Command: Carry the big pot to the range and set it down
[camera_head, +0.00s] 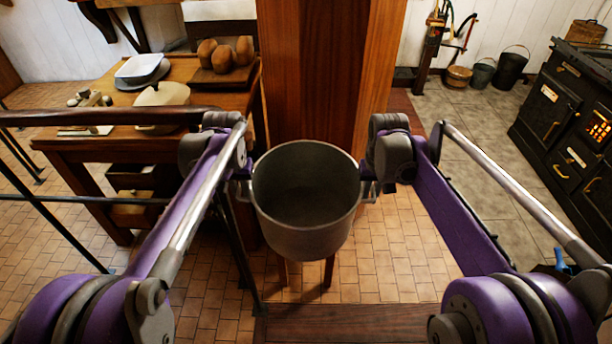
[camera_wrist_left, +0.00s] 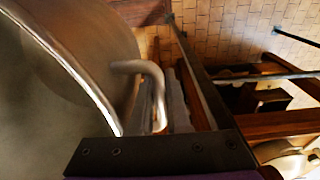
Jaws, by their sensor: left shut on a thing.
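The big grey pot (camera_head: 305,225) is upright and empty in the middle of the head view, between my two arms. My left gripper (camera_head: 243,174) is shut on its left handle. The left wrist view shows the pot's wall and rim (camera_wrist_left: 75,65) close up, with a bent metal handle (camera_wrist_left: 157,92) by the dark finger. My right gripper (camera_head: 369,188) is at the pot's right handle; its fingers are too hidden to tell open from shut. The black range (camera_head: 548,105) stands at the far right, apart from the pot.
A thick wooden post (camera_head: 325,70) rises right behind the pot. Wooden legs (camera_head: 329,272) show below it; contact is hidden. A worktable (camera_head: 95,148) with dishes and loaves, and a railing (camera_head: 90,117), are left. Buckets (camera_head: 511,68) stand before the back wall. Tiled floor lies open before the range.

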